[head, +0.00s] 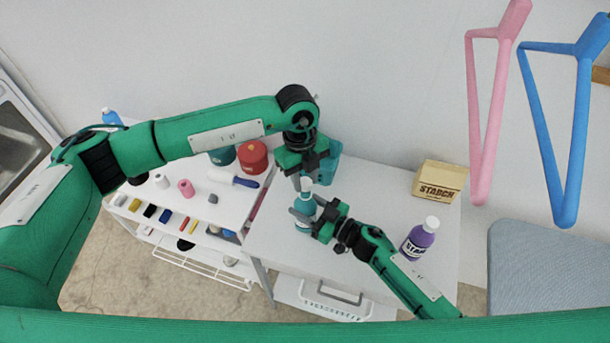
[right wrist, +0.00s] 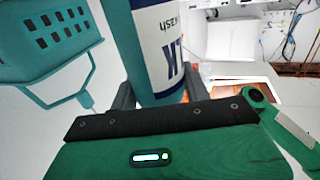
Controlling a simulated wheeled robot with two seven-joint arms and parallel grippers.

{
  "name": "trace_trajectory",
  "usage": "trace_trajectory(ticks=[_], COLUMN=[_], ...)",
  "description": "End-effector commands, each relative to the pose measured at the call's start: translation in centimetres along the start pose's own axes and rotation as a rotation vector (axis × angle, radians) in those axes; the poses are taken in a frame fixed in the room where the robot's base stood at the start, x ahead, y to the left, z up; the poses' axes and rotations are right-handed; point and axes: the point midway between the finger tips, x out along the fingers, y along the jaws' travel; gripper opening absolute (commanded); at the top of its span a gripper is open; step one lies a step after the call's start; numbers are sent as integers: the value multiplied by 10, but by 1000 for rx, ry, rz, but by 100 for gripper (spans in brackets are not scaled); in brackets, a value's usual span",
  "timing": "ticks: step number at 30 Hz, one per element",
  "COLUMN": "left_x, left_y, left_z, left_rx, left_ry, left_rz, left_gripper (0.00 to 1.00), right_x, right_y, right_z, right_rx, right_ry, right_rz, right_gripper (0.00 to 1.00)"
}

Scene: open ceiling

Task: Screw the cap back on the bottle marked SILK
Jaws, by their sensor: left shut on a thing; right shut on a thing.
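A teal bottle (head: 303,207) stands at the left part of the white worktop in the head view. In the right wrist view the bottle (right wrist: 150,20) shows part of a white label with "LK" and "WASH" on it. My right gripper (head: 305,216) is shut around the bottle's body from the right. A white cap (head: 306,184) is at the bottle's top, directly below my left gripper (head: 306,178), which points down and is shut on it. Whether the cap sits on the neck or just above it, I cannot tell.
A purple bottle (head: 418,239) with a white cap and a tan STARCH box (head: 438,181) stand to the right. A teal basket (head: 329,164) is behind the left gripper. A shelf (head: 205,205) with a red canister (head: 253,157) and small items is at left.

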Motion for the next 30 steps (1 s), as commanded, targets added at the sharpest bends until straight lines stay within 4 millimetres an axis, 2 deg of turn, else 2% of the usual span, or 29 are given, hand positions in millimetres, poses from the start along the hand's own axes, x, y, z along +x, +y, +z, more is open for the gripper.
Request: trace_trajectory(ticks=[9, 30], left_x=[17, 20], left_y=[0, 0], left_z=[2, 3], left_rx=[0, 1], left_ry=[0, 0], left_rz=[1, 1], left_gripper=[10, 10], right_x=[0, 0], right_y=[0, 0], right_z=[0, 0], right_rx=[0, 0], right_ry=[0, 0], right_rz=[0, 0], right_gripper=[7, 7])
